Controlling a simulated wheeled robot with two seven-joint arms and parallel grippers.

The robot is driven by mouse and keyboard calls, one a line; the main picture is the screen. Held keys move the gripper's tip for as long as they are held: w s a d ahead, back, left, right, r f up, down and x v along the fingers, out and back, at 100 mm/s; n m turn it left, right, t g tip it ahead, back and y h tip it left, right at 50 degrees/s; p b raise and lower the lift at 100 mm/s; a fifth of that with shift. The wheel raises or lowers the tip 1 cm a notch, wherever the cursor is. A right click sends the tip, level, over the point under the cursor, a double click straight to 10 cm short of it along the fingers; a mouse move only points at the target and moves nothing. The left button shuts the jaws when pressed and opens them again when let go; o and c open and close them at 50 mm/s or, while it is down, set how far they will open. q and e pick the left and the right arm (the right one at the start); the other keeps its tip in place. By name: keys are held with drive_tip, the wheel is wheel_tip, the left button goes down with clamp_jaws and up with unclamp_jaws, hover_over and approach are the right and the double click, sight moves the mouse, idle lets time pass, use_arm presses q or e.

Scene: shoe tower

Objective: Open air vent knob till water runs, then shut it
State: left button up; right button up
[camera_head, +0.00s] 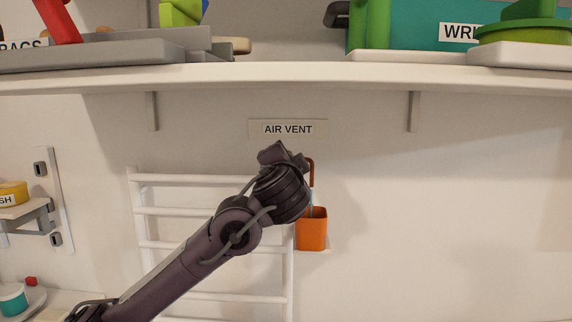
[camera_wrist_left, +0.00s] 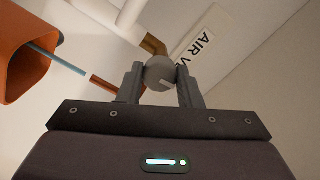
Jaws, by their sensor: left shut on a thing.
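The grey air vent knob (camera_wrist_left: 160,73) sits between the fingers of my left gripper (camera_wrist_left: 160,82), which is shut on it. In the head view my left gripper (camera_head: 284,156) is just below the AIR VENT sign (camera_head: 288,129) and the wrist hides the knob. A copper spout (camera_wrist_left: 103,82) comes out beside the knob; its bend also shows in the head view (camera_head: 311,165). A thin blue stream of water (camera_wrist_left: 57,60) runs from the spout into the orange cup (camera_wrist_left: 22,60). The cup (camera_head: 311,232) hangs upright below the spout. My right gripper is not in view.
A white towel-rail radiator (camera_head: 140,214) is on the wall behind my left arm. A long white shelf (camera_head: 290,76) with grey trays and green things runs overhead. A small side shelf (camera_head: 22,210) is at the left. The wall at the right is clear.

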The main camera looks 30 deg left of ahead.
use_arm(q)
drive_tip(key=shift+m, duration=0.7)
drive_tip(key=o, duration=0.7)
drive_tip(key=shift+d, duration=0.1)
drive_tip(key=b+v, duration=0.1)
drive_tip(key=v, duration=0.6)
drive_tip(key=shift+s+b, duration=0.3)
drive_tip(key=shift+s, duration=0.05)
drive_tip(key=shift+d, duration=0.15)
